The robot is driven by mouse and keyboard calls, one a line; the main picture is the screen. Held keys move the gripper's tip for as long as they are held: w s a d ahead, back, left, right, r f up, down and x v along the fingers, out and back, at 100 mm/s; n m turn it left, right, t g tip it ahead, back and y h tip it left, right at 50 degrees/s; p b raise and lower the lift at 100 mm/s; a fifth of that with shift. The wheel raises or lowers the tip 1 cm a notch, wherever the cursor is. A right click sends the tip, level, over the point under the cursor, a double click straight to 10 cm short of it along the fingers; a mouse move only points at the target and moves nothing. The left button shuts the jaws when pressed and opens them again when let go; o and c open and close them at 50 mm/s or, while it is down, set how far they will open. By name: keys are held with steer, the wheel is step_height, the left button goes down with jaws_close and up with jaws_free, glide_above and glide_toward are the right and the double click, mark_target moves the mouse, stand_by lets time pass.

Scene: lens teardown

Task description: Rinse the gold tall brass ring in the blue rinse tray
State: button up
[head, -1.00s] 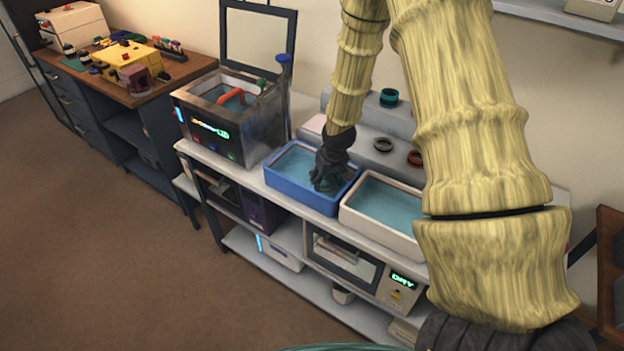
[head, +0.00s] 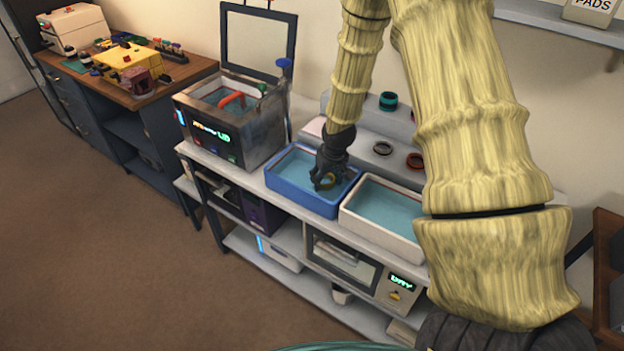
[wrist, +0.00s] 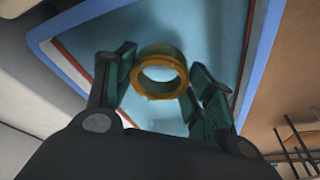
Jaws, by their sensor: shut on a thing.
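The gold brass ring (head: 328,182) is held between the fingertips of my gripper (head: 324,180), over the blue rinse tray (head: 304,200). In the wrist view the ring (wrist: 159,92) sits between the two dark fingers of my gripper (wrist: 160,84), its opening facing the camera. The blue tray's rim (wrist: 262,50) and pale blue water surround it in that view. The ring shows at or just above the water; I cannot tell whether its lower edge touches it. The fingers hide part of its sides.
A white tray (head: 346,217) of water stands right of the blue tray. A metal tank (head: 262,135) with a lit display stands to the left. Several rings, one of them teal (head: 388,101), sit on a grey stepped rack behind. My arm covers the right side.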

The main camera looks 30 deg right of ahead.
step_height(320, 180, up, 9)
steer(key=p, duration=0.6)
steer(key=shift+f, duration=0.2)
steer(key=shift+f, duration=0.1)
stand_by(1.4)
